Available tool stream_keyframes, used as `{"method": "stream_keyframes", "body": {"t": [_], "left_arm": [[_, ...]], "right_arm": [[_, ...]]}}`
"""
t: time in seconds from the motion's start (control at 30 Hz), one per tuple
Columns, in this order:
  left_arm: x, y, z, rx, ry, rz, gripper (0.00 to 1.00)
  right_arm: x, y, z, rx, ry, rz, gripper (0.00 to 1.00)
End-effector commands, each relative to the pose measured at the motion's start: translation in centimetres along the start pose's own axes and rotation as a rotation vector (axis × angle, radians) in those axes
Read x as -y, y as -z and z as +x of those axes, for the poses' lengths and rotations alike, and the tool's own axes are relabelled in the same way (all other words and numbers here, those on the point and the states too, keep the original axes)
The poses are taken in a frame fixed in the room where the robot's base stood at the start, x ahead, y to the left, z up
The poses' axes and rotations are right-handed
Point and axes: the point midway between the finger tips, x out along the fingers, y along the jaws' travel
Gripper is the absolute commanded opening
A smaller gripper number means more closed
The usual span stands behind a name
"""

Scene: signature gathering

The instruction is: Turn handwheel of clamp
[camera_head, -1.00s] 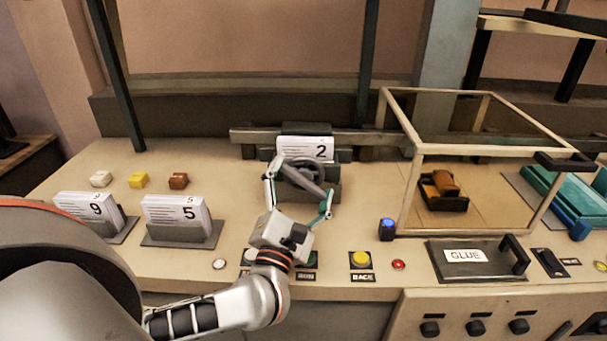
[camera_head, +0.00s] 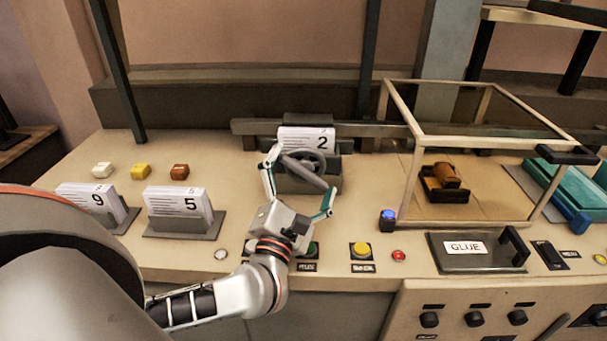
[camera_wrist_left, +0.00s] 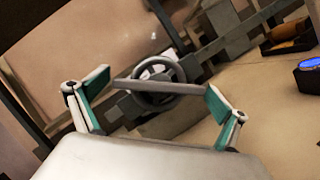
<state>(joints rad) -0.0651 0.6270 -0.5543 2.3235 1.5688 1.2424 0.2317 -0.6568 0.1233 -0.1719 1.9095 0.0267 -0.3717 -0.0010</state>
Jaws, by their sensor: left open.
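The clamp's grey handwheel (camera_head: 304,171) stands tilted at the front of the clamp, at the middle of the worktop. The dark clamp (camera_head: 318,183) holds a stack of sheets marked 2 (camera_head: 308,138). My left gripper (camera_head: 299,184) is open, with its two teal-padded fingers on either side of the wheel. In the left wrist view the handwheel (camera_wrist_left: 155,97) lies between the spread fingers (camera_wrist_left: 155,100). A grey bar crosses in front of its rim. I cannot tell whether either finger touches the wheel. My right gripper is not in view.
Holders with stacks marked 9 (camera_head: 92,203) and 5 (camera_head: 179,205) stand to the left. A yellow button (camera_head: 361,250) and a glue lid (camera_head: 477,252) lie to the right. A framed clear box (camera_head: 409,190) rises beyond them.

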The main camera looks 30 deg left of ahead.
Motion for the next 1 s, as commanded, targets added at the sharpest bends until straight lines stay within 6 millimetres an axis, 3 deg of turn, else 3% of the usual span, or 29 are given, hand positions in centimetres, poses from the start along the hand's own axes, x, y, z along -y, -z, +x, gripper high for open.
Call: {"method": "stream_keyframes", "body": {"t": [0.17, 0.5, 0.7, 1.0], "left_arm": [[0.1, 0.1, -1.3, -0.002, 0.003, 0.0, 1.0], [0.1, 0.1, -8.0, -0.004, 0.005, 0.0, 1.0], [0.1, 0.1, -10.9, -0.002, 0.003, 0.001, 1.0], [0.0, 0.0, -12.1, 0.0, 0.0, 0.0, 1.0]], "right_arm": [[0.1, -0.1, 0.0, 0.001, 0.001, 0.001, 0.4], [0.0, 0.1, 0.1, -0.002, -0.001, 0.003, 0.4], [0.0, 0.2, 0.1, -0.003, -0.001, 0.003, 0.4], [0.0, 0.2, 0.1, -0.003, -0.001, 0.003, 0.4]]}}
